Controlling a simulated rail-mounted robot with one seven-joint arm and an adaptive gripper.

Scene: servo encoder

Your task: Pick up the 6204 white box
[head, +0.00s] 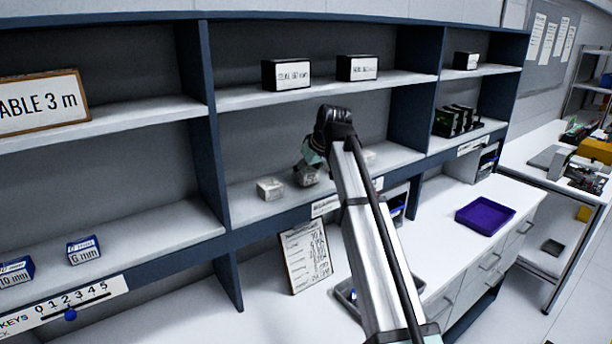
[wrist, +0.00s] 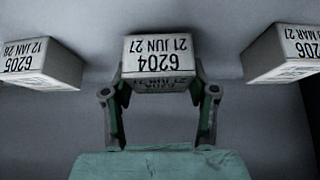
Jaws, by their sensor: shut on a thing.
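The 6204 white box (wrist: 158,62) is in the middle of the wrist view, its label reading 6204 and 21 JUN 27 upside down. My gripper (wrist: 160,90) has one finger on each side of the box and is shut on it. In the head view my gripper (head: 309,160) reaches into the lower shelf of the middle bay, and a white box (head: 307,177) shows at its fingers, partly covered. Whether the box touches the shelf is hard to tell.
A 6205 white box (wrist: 42,62) and a 6206 white box (wrist: 284,54) stand on either side, apart from my fingers. Black boxes (head: 286,74) sit on the shelf above. A blue divider (head: 203,120) bounds the bay at left. A purple tray (head: 485,215) lies on the counter.

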